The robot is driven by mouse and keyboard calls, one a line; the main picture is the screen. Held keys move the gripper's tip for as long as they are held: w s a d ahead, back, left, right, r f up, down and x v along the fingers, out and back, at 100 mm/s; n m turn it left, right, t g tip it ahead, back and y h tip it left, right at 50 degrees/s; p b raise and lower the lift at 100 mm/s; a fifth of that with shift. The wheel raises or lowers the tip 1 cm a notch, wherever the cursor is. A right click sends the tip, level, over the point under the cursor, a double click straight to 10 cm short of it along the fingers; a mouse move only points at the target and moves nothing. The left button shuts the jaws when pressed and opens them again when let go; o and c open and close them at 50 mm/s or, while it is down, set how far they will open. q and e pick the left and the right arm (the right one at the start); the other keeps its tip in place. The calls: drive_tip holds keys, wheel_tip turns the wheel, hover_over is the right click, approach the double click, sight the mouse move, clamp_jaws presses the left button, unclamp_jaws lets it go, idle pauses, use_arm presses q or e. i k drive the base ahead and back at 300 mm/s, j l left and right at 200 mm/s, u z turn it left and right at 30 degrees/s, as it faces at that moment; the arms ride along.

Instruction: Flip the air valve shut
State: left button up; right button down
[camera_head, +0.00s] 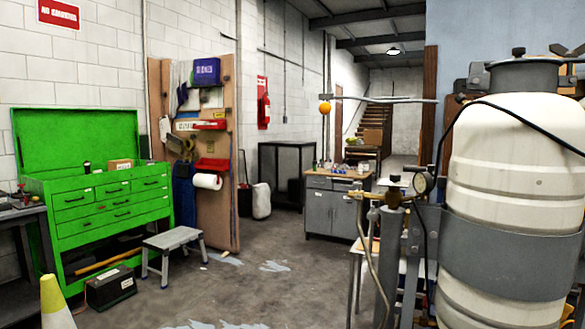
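The line striper's large white tank (508,190) stands at the right, with a grey band (505,255) around it. A round pressure gauge (424,183) is mounted left of the tank. A brass valve-like fitting (372,196) sits left of the gauge on top of a grey cylinder (392,250). It may be the air valve; its handle is too small to tell whether it is open or shut. A grey rod (385,100) with an orange ball (325,108) at its left end reaches out above it. Neither of my grippers is in view.
A green tool chest (110,205), a step stool (174,245), a black battery (111,287) and a yellow-white cone (55,303) stand at the left. A grey workbench (334,205) is behind the striper. The middle floor (245,285) is clear.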

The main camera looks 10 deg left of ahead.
sight(334, 180)
drive_tip(key=j, duration=0.15)
drive_tip(key=j+u, duration=0.6)
drive_tip(key=u, duration=0.2)
drive_tip(key=j+u, duration=0.25)
drive_tip(key=u, duration=0.15)
drive_tip(key=i+j+u, duration=0.15)
drive_tip(key=u, duration=0.2)
drive_tip(key=i+j+u, duration=0.65)
drive_tip(key=i+u, duration=0.15)
drive_tip(key=i+z, duration=0.95)
drive_tip(key=i+j+z, duration=0.35)
drive_tip(key=z, duration=0.15)
drive_tip(key=i+l+z, duration=0.2)
drive_tip(key=z, duration=0.3)
drive_tip(key=i+l+z, duration=0.15)
drive_tip(key=z, duration=0.3)
drive_tip(key=i+z, duration=0.35)
drive_tip(key=z, duration=0.15)
drive_tip(key=i+j+z, duration=0.1)
drive_tip(key=i+z, duration=0.15)
drive_tip(key=z, duration=0.25)
drive_tip(key=i+j+z, duration=0.15)
drive_tip(key=z, duration=0.3)
drive_tip(key=i+j+z, duration=0.25)
drive_tip(key=z, duration=0.25)
